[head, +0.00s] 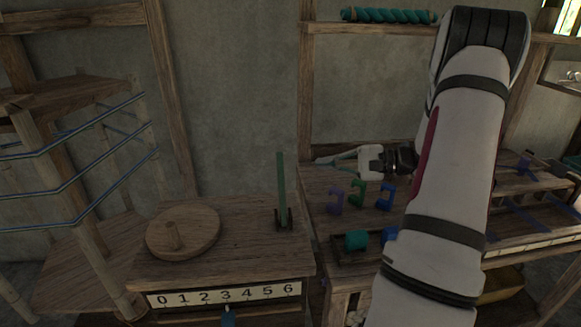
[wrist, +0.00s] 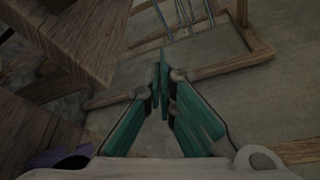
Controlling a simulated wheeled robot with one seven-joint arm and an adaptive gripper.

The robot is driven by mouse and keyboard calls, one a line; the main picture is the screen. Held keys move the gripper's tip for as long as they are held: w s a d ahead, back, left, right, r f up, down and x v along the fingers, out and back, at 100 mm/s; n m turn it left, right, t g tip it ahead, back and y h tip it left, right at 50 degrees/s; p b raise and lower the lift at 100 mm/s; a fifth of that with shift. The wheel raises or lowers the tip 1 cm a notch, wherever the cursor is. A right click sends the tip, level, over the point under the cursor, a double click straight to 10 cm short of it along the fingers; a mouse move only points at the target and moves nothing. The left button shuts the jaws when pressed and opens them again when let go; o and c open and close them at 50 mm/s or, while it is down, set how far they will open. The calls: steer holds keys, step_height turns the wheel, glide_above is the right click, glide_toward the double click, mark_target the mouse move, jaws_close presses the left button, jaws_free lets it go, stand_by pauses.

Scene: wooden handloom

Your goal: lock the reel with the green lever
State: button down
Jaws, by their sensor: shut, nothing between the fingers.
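The green lever (head: 282,188) stands upright in a small dark bracket on the right side of the wooden bench top. The reel (head: 75,200), a wooden frame wound with blue threads, stands left of the bench. My gripper (head: 322,160) is right of the lever, apart from it in the picture, pointing left. In the wrist view, its teal fingers (wrist: 163,85) are closed together with nothing between them. I cannot clearly make out the lever in the wrist view. Threads and wooden bars show beyond the fingertips there.
A round wooden disc (head: 185,230) with a peg lies on the bench above a number strip (head: 225,295), where a blue pointer sits. Purple, green and blue hooks (head: 358,194) and a teal spool (head: 356,240) are on the right table. A teal twisted skein (head: 388,16) lies on the wall rail.

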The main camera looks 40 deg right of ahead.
mark_target(282, 189)
steer(key=x, duration=1)
steer(key=shift+s+a+r, duration=0.4)
steer(key=shift+s+a, duration=0.15)
steer(key=shift+s, duration=0.2)
steer(key=shift+s+a+r, duration=0.45)
steer(key=shift+s+a, duration=0.1)
steer(key=shift+s, duration=0.2)
